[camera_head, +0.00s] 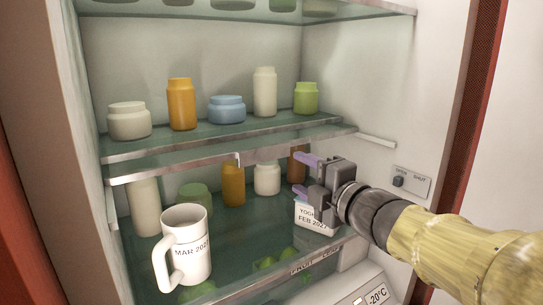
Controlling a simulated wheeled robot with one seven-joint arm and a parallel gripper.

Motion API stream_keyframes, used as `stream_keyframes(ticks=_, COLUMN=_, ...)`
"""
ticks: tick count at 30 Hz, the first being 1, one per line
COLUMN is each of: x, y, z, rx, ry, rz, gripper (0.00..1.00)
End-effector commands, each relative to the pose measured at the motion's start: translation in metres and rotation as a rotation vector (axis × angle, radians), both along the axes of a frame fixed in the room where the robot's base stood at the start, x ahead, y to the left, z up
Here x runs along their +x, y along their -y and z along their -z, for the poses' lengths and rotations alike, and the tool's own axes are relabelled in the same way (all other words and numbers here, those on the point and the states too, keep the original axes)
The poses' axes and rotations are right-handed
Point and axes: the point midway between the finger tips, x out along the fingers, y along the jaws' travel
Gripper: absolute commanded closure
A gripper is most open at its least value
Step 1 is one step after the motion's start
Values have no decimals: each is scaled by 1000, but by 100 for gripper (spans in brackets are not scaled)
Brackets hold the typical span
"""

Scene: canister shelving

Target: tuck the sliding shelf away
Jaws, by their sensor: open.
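The middle glass shelf (229,143) has a pale metal front edge and carries several jars.
A white mug (186,243) stands at the front left of the lower shelf, with a tall pale jar (145,207) and an orange jar (233,184) behind. A rail stub (376,140) and an open/shut switch (398,181) are on the right wall.

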Motion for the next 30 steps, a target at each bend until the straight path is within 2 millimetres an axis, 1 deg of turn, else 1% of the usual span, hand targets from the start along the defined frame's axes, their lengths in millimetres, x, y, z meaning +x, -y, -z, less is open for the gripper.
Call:
stream_keyframes(ticks=3, x=19, y=-13, z=-1, rx=0, ry=-2, rz=-2, gripper=45)
stream_keyframes(ticks=18, x=89, y=-61, z=-1, rx=1, ry=-3, rz=-2, gripper=45)
stream_keyframes(ticks=23, x=100, y=-68, z=0, rx=0, ry=-1, rz=-1, gripper=45)
stream_keyframes(ticks=30, x=102, y=-69, z=0, rx=1, ry=-1, rz=0, gripper=45)
